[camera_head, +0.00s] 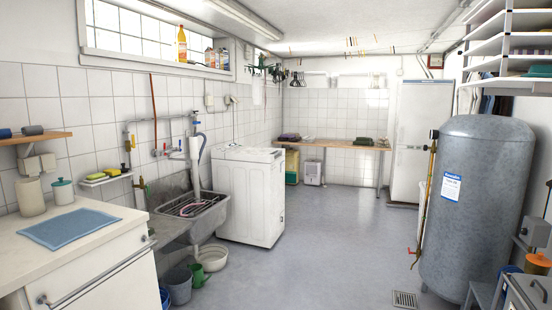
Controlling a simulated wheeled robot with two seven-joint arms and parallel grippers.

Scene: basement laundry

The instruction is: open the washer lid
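The washer (246,202) is a white top-loading machine against the tiled wall, left of the middle of the head view. Its lid (248,154) is on top and looks closed and flat. A raised control strip seems to run along the back of the top. Neither of my grippers shows in the head view, and nothing touches the washer.
A concrete sink (205,223) with a rack stands left of the washer, with buckets and a green watering can (199,274) below. A white counter (88,262) is at the near left. A grey tank (476,200) stands right. The floor (335,245) between is clear.

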